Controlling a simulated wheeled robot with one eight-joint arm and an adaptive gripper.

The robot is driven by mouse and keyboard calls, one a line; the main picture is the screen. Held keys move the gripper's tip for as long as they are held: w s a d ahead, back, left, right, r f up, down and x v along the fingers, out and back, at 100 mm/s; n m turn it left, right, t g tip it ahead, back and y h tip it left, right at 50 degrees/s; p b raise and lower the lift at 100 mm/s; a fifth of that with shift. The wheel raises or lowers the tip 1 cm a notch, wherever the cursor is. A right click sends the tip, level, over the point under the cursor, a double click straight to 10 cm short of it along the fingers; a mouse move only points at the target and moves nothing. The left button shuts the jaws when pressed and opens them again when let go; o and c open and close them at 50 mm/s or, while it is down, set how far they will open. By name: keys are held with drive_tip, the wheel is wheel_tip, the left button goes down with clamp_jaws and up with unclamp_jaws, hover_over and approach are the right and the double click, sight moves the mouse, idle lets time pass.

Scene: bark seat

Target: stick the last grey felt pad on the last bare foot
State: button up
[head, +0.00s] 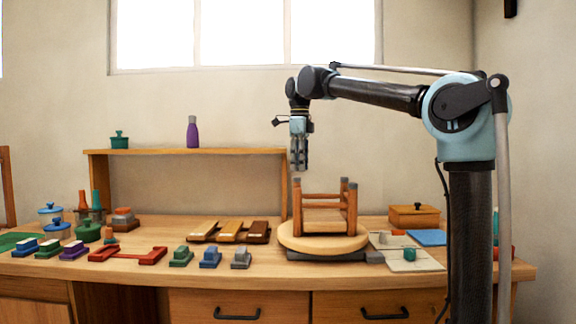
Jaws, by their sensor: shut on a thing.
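A small wooden stool (323,217) stands upside down, legs up, on its round pale seat (318,243). Grey tips show on the two right legs (348,184), and a grey tip also shows at the top of the left front leg (297,181); the fourth foot is hard to make out. My gripper (299,167) points straight down just above the left legs, with a small gap. It is shut on a small grey thing, which looks like the felt pad but is mostly hidden by the fingers.
A grey board (406,259) with a green block (409,254) and a blue mat (427,237) lie right of the stool. A wooden box (414,216) stands behind them. Brushes, blocks and jars fill the left bench. A shelf (185,152) stands behind.

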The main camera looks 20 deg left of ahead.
drive_tip(key=shift+a, duration=0.35)
drive_tip(key=shift+f, duration=2.75)
drive_tip(key=shift+f, duration=0.2)
drive_tip(key=o, duration=0.7)
drive_tip(key=o, duration=0.4)
drive_tip(key=shift+c, duration=0.2)
